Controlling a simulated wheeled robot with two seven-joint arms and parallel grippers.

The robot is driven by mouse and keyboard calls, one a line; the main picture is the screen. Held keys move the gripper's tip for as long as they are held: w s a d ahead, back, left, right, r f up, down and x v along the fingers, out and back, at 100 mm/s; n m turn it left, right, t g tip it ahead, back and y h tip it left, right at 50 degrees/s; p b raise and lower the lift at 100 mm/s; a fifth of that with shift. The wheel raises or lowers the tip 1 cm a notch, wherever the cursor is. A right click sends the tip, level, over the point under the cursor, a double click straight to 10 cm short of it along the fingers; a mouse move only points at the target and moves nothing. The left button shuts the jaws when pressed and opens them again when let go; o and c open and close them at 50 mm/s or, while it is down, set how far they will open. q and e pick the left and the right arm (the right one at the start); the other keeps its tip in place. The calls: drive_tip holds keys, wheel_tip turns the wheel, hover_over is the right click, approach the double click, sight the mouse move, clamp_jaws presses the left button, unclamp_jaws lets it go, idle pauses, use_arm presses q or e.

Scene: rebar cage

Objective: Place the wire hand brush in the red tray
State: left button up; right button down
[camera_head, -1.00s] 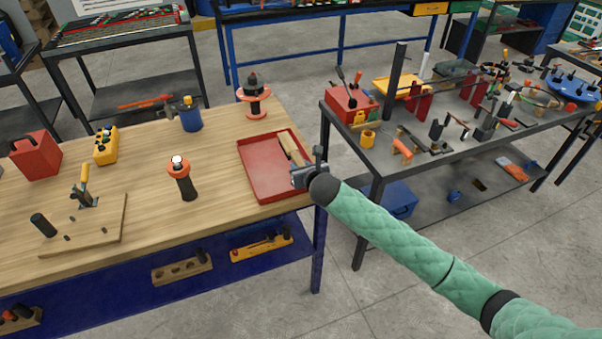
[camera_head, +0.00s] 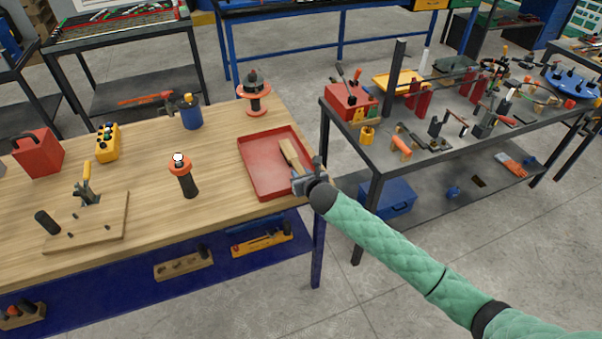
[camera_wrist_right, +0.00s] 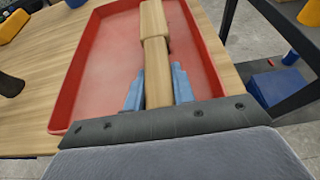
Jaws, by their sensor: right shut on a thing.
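The red tray (camera_head: 262,178) lies on the wooden workbench near its right end. The wire hand brush (camera_head: 289,155), with a pale wooden body, shows over the right part of the tray. My right gripper (camera_head: 301,180) is at the tray's right front edge. In the right wrist view, its blue fingers (camera_wrist_right: 155,88) are shut on the brush (camera_wrist_right: 154,45), which points away across the tray (camera_wrist_right: 98,65). I cannot tell whether the brush touches the tray floor. Its near end is hidden by the gripper. My left gripper is not in view.
On the workbench (camera_head: 145,160) stand a black and orange cylinder (camera_head: 183,176), an orange spool (camera_head: 255,95) and a blue container (camera_head: 191,113). A grey table (camera_head: 440,160) crowded with tools stands to the right, across a gap.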

drive_tip(key=shift+f, duration=0.2)
drive_tip(key=c, duration=1.2)
unclamp_jaws()
drive_tip(key=shift+o, duration=0.2)
